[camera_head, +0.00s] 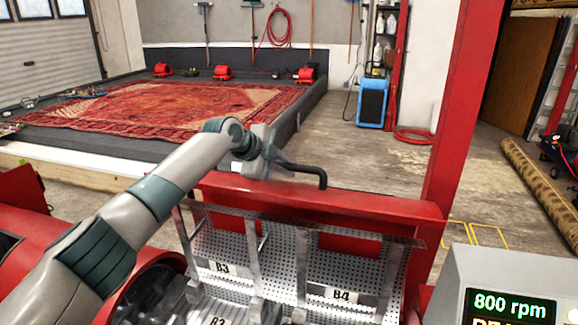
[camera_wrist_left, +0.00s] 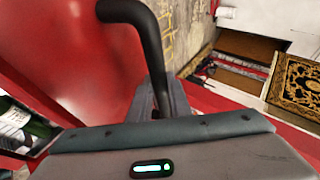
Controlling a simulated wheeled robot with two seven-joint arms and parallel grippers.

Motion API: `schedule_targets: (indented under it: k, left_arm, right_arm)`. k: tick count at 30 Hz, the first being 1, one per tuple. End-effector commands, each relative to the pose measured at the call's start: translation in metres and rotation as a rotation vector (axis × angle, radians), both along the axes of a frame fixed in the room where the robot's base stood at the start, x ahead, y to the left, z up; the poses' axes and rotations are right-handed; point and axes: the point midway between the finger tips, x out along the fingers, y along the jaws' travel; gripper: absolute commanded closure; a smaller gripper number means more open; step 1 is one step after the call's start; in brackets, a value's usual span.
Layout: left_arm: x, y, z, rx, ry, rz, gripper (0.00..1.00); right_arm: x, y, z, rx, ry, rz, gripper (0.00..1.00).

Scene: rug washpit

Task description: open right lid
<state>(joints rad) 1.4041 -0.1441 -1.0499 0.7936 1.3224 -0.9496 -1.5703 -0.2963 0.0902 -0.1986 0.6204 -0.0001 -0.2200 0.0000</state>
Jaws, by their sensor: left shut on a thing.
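My left gripper (camera_head: 276,160) is shut on a black bent bar handle (camera_head: 312,171) in the head view. The handle joins a red panel (camera_head: 385,207), apparently the right lid, behind the perforated drum. The drum opening in front of it is uncovered. In the left wrist view the gripper (camera_wrist_left: 160,108) holds the straight end of the black handle (camera_wrist_left: 150,38). A broad smooth red surface (camera_wrist_left: 75,60) lies left of the handle there. I cannot tell the panel's exact tilt. My right gripper is not in view.
The metal drum (camera_head: 352,276) has compartments labelled B2, B3 and B4. A control box (camera_head: 458,265) reading 800 rpm stands front right. A red post (camera_head: 455,125) rises behind the panel. A red rug (camera_head: 170,112) lies in the pit; a rolled rug (camera_head: 540,185) lies right.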

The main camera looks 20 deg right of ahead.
Motion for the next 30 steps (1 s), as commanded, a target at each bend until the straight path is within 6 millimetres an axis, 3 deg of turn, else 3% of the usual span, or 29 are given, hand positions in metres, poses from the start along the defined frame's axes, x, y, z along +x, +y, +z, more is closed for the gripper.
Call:
schedule_targets:
  k: [9, 10, 12, 30]
  left_arm:
    - [-0.001, 0.001, -0.007, 0.008, 0.01, 0.0, 1.0]
    - [-0.001, 0.001, -0.007, 0.008, 0.01, 0.0, 0.78]
    - [-0.001, 0.001, -0.007, 0.007, 0.009, 0.0, 0.64]
    - [0.0, 0.001, -0.003, 0.004, 0.004, 0.001, 0.64]
  right_arm:
    - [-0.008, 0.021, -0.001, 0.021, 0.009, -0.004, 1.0]
    - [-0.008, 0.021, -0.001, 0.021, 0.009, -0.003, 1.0]
    - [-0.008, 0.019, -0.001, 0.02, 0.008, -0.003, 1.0]
    - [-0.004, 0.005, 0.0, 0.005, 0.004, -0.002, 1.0]
